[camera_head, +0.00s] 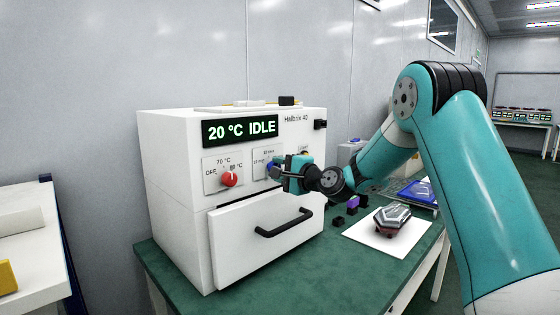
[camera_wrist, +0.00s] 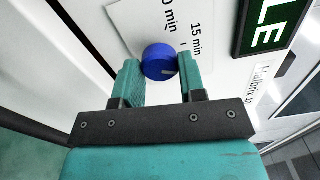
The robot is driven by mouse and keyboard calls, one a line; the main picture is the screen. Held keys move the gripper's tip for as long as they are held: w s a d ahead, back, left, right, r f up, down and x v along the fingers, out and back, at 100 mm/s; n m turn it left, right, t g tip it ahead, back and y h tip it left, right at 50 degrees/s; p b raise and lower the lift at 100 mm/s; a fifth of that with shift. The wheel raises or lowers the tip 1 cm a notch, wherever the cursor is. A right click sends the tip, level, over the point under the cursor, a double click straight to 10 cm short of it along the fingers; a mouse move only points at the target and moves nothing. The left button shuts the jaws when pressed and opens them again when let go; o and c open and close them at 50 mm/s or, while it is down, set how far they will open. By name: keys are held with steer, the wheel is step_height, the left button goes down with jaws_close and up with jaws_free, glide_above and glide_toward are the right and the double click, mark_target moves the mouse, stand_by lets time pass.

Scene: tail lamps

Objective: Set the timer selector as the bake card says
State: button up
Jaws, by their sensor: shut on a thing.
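The white oven (camera_head: 170,180) has a lit display (camera_head: 240,130) reading "20 °C IDLE". A red knob (camera_head: 229,179) sits on its temperature panel. The blue timer selector (camera_wrist: 157,58) is a round knob on a white panel (camera_wrist: 128,22) with minute labels; "15 min" is legible in the wrist view, another label is cut off. A pale mark shows on the knob's lower right there. My gripper (camera_head: 283,172) is at the knob, its fingers on both sides of it, shut on it. In the head view the gripper hides much of the timer panel. I cannot make out a bake card.
The oven's drawer is shut, with a black handle (camera_head: 284,222) below the knobs. On the green table (camera_head: 345,270), a tail lamp (camera_head: 392,219) lies on a white sheet (camera_head: 366,235). Small dark blocks (camera_head: 339,221) and a blue tray (camera_head: 418,191) are near it.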

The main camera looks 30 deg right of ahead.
steer(key=shift+m+p, duration=3.1)
steer(key=shift+m, duration=0.4)
steer(key=shift+f, duration=0.1)
steer(key=o, duration=0.9)
steer(key=b+v, duration=0.6)
steer(key=v, duration=1.1)
steer(key=shift+s, duration=0.2)
